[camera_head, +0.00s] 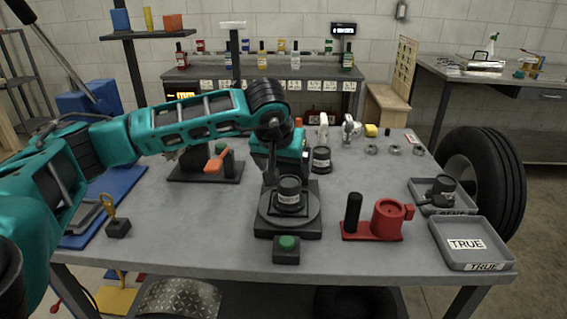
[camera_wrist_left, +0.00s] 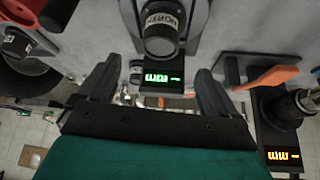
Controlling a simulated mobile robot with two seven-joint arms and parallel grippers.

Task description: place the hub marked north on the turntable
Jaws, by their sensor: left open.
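The dark hub marked NORTH (camera_wrist_left: 160,28) sits on the turntable (camera_wrist_left: 195,18) in the left wrist view. In the head view the hub (camera_head: 289,191) stands upright near the middle of the round turntable plate (camera_head: 265,212). My left gripper (camera_head: 282,172) is just behind and above the hub. In the left wrist view its two fingers (camera_wrist_left: 157,75) are spread, with nothing between them, and the hub lies beyond the tips. My right gripper is not in view.
A green-button box (camera_head: 287,250) is in front of the turntable. A red fixture (camera_head: 389,219) stands to its right, then a TRUE tray (camera_head: 490,250) and a tray with another hub (camera_head: 442,187). Another hub (camera_head: 321,159) stands behind. An orange-lever device (camera_head: 215,162) is at left.

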